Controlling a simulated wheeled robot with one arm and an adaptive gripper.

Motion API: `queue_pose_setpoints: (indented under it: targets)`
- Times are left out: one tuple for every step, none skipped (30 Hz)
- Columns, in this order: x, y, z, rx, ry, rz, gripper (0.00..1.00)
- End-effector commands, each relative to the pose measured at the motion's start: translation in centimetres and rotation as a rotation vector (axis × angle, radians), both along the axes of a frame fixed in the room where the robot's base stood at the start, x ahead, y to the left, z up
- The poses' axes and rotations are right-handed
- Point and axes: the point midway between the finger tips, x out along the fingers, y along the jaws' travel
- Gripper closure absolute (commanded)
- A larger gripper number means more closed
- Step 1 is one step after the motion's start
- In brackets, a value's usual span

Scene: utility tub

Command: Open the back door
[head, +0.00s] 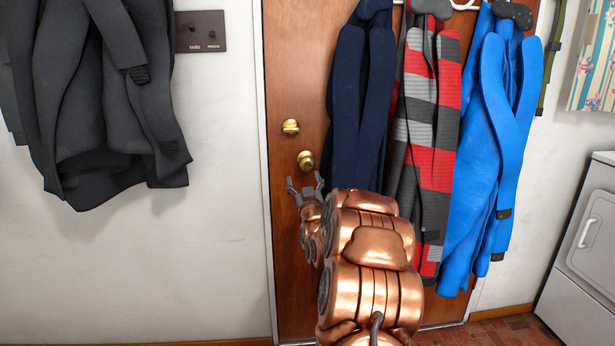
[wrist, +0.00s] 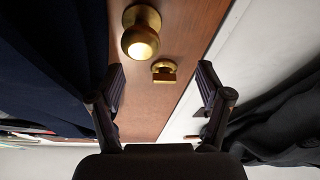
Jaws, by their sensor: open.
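The brown wooden back door (head: 285,230) appears shut in its white frame. A round brass knob (head: 306,160) sits near its left edge, with a brass deadbolt (head: 290,127) above and slightly left of it. My gripper (head: 305,178) is open and empty, with its fingers upward just below the knob in the head view. In the wrist view, the knob (wrist: 141,32) is beyond the fingertips, left of centre. The deadbolt (wrist: 164,70) shows between the open fingers (wrist: 160,85). No contact with the knob is visible.
Navy (head: 358,90), striped (head: 430,130) and blue (head: 497,130) garments hang over the door, right of the knob. Dark garments (head: 95,100) hang on the left wall beside a switch plate (head: 201,32). A white appliance (head: 585,245) stands at the right. The wall below the dark garments is clear.

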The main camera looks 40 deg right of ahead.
Motion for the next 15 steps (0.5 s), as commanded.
queue_pose_setpoints:
  targets:
    - [-0.5, -0.9, -0.6, -0.018, -0.024, -0.014, 0.22]
    - [-0.7, -1.2, -0.6, -0.025, -0.034, -0.019, 0.22]
    - [-0.9, -1.5, -0.6, -0.034, -0.046, -0.024, 0.22]
    - [-1.1, -1.7, -0.6, -0.041, -0.053, -0.027, 0.22]
    - [-1.1, -1.8, -0.5, -0.045, -0.06, -0.03, 0.22]
    - [-1.2, -2.0, -0.4, -0.049, -0.064, -0.033, 0.22]
    - [-1.2, -2.1, -0.4, -0.051, -0.067, -0.033, 0.22]
    - [-1.1, -2.2, -0.3, -0.053, -0.069, -0.034, 0.22]
    - [-0.9, -2.3, -0.2, -0.053, -0.068, -0.033, 0.22]
    - [-0.8, -2.4, -0.1, -0.053, -0.068, -0.033, 0.22]
    - [-0.6, -2.5, 0.0, -0.053, -0.068, -0.033, 0.22]
    - [-0.3, -2.7, 0.2, -0.053, -0.068, -0.033, 0.22]
    - [-0.1, -2.8, 0.3, -0.054, -0.068, -0.033, 0.22]
    - [0.1, -3.0, 0.4, -0.054, -0.068, -0.033, 0.22]
    - [0.4, -3.2, 0.6, -0.054, -0.069, -0.034, 0.22]
